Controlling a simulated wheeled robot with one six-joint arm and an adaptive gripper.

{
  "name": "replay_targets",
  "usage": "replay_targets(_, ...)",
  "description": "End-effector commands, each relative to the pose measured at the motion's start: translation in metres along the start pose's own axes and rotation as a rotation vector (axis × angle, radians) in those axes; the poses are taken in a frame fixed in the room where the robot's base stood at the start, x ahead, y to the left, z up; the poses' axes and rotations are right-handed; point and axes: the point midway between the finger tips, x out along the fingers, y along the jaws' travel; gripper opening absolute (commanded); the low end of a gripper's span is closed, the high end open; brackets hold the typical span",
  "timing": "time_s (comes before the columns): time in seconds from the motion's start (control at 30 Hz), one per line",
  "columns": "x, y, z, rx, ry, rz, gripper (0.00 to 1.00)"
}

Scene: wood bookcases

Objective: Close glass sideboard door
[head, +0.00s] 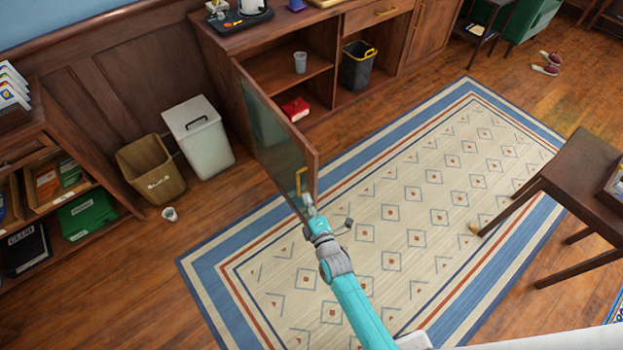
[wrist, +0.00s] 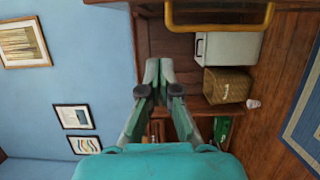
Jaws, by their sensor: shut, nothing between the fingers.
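The glass door (head: 272,141) of the wooden sideboard (head: 238,48) stands wide open in the head view, swung out over the rug. Its brass handle (head: 299,181) is on the glass side near the free edge. My gripper (head: 308,203) is at the lower free corner of the door, just below the handle; I cannot tell whether it touches. In the wrist view my gripper (wrist: 158,72) is shut and empty, with the yellow handle (wrist: 220,27) close above and to the right.
A white bin (head: 198,137) and a wicker basket (head: 150,170) stand left of the door, with a small cup (head: 169,214) on the floor. A black basket (head: 357,66) sits in the adjoining compartment. The patterned rug (head: 400,200) is clear; a table (head: 575,180) stands at right.

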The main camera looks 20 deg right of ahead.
Motion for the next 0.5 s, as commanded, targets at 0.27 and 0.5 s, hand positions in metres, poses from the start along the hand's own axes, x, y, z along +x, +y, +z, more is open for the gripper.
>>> replay_targets(0.27, 0.051, 0.001, 0.0, 0.001, -0.001, 0.001, 0.0)
replay_targets(0.5, 0.067, 0.0, 0.014, -0.001, -0.002, 0.0, 0.0)
